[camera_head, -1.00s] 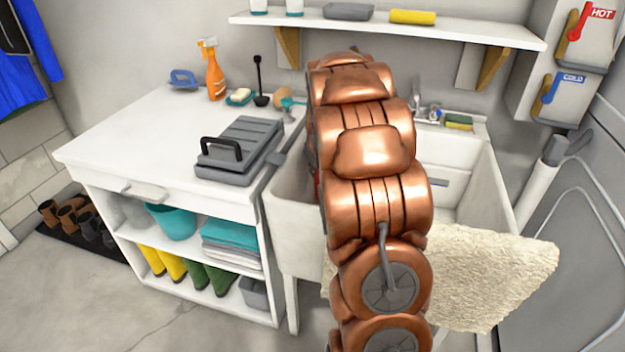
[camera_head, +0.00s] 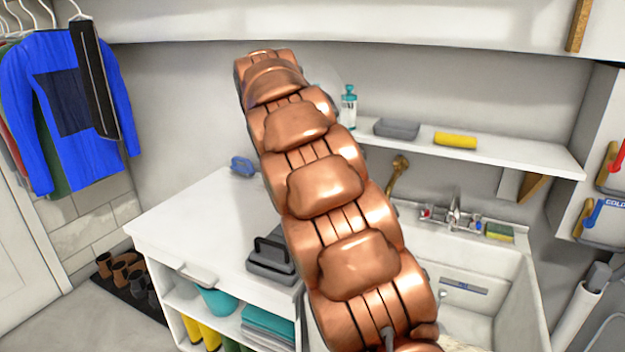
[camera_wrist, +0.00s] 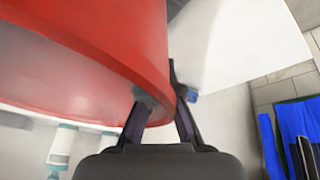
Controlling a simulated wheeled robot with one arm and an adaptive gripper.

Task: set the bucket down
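The red bucket (camera_wrist: 90,45) fills the upper left of the wrist view, very close to the camera. My gripper (camera_wrist: 167,98) has its two dark fingers at the bucket's edge, one on each side of the red wall, so it looks shut on it. The bucket's inside and base cannot be made out. In the head view my copper arm reaches up and away over the counter area and hides the gripper and the bucket.
The white counter (camera_head: 200,212) holds a grey paint tray (camera_head: 270,262) and a blue brush (camera_head: 243,166). The white sink (camera_head: 508,258) is at the right, below a wall shelf (camera_head: 530,158) with a bottle and a yellow roll. Blue clothing (camera_head: 60,100) hangs at left.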

